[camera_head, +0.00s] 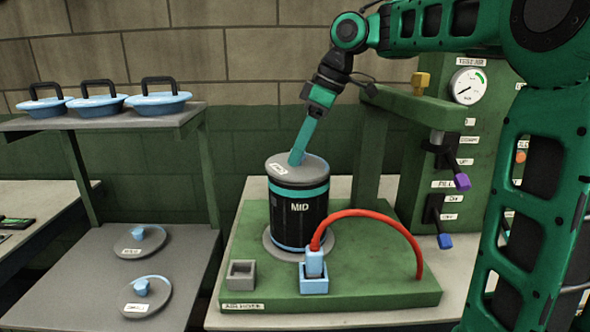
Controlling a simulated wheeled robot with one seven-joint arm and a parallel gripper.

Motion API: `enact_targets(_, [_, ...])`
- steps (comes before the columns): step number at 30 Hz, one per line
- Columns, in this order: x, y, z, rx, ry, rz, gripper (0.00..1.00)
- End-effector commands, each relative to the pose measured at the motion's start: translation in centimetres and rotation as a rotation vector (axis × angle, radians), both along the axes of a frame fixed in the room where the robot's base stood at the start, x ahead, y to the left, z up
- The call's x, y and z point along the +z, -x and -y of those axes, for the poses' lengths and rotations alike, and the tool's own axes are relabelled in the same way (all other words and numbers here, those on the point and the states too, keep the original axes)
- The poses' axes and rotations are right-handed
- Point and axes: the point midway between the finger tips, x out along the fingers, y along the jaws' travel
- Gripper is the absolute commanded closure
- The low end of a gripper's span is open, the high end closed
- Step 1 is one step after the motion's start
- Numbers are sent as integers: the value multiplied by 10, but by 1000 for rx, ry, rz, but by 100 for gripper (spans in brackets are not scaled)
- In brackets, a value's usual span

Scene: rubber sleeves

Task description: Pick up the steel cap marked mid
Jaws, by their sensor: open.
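A grey steel cap (315,169) with a small white label sits on top of the black cylinder marked MID (300,218). Its label is too small to read. Two more grey caps with blue knobs lie on the lower left shelf, the rear cap (157,243) and the front cap (156,302). Both have white labels that I cannot read clearly. My gripper (296,160) is open, pointing down, with its teal fingers at the top of the cap on the cylinder. The fingers hide that cap's knob, and I cannot tell whether they touch it.
The cylinder stands on a green base (385,290) with a grey square socket (241,273), a blue socket (314,281) and an arched red hose (372,213). A green panel (480,130) with gauge and levers stands right. Blue lids (160,105) sit on the upper left shelf.

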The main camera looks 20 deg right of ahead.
Motion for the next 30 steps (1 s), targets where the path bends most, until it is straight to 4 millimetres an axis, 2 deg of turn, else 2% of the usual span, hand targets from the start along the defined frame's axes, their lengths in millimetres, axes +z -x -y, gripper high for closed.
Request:
enact_targets(1, [0, 0, 0, 0, 0, 0, 56])
enact_targets(6, [0, 0, 0, 0, 0, 0, 97])
enact_targets(7, [0, 0, 0, 0, 0, 0, 100])
enact_targets(20, [4, 0, 1, -1, -1, 3, 100])
enact_targets(26, [19, -1, 1, 0, 1, 3, 100])
enact_targets(30, [36, -1, 1, 0, 0, 4, 100])
